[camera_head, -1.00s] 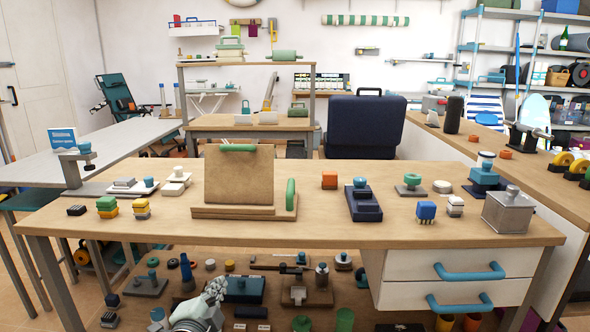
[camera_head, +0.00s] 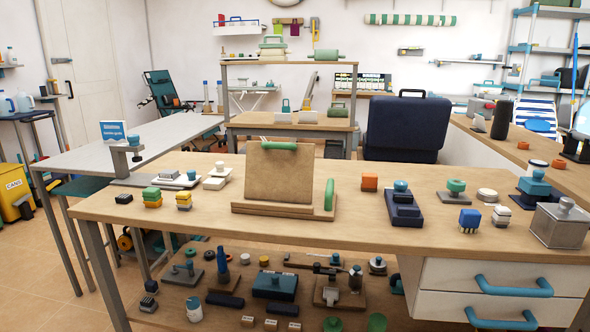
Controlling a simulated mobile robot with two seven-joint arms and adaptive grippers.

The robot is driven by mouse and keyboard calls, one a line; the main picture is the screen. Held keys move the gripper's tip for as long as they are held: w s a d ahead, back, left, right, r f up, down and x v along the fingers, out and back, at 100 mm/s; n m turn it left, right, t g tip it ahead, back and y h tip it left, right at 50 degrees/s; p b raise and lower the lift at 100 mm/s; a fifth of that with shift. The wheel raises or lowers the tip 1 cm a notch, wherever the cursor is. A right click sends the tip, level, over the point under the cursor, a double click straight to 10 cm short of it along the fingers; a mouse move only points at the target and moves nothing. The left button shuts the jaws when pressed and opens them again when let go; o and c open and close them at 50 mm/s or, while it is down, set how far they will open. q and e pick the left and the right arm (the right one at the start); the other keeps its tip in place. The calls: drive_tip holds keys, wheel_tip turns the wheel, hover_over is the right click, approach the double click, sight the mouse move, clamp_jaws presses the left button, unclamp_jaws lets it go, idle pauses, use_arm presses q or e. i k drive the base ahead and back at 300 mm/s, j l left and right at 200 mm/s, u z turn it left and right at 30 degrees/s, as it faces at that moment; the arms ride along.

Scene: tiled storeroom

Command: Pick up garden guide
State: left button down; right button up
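A small blue-and-white booklet (camera_head: 113,130), which looks like the garden guide, stands upright on the grey table (camera_head: 190,126) at the left. Its cover lettering is too small to read surely. A grey clamp-like stand with a blue knob (camera_head: 133,140) is right beside it and overlaps its lower right part. Neither of my grippers is in view.
The wooden workbench (camera_head: 350,235) fills the front, with a brown board (camera_head: 280,175), small blocks and a metal box (camera_head: 562,224) on it. Its lower shelf is crowded. Tiled floor (camera_head: 35,270) is open at the left, near a yellow bin (camera_head: 14,190).

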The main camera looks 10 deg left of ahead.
sight(113, 132)
drive_tip(key=u, duration=1.3)
drive_tip(key=i+u, duration=0.45)
drive_tip(key=i, duration=0.4)
drive_tip(key=i+j+u, duration=0.25)
drive_tip(key=u, duration=0.15)
drive_tip(key=i+u, duration=0.35)
drive_tip(key=i, duration=0.15)
drive_tip(key=i+u, duration=0.4)
drive_tip(key=i+j, duration=0.1)
drive_tip(key=i, duration=0.75)
drive_tip(key=i+j+z, duration=0.1)
drive_tip(key=i, duration=0.8)
drive_tip(key=i+z, duration=0.45)
drive_tip(key=i, duration=0.25)
drive_tip(key=i+j+z, duration=0.15)
drive_tip(key=i+z, duration=0.3)
drive_tip(key=i, duration=0.3)
drive_tip(key=i+z, duration=0.7)
drive_tip(key=i, duration=0.25)
drive_tip(key=i+j+z, duration=0.2)
drive_tip(key=i+z, duration=0.15)
drive_tip(key=i, duration=0.1)
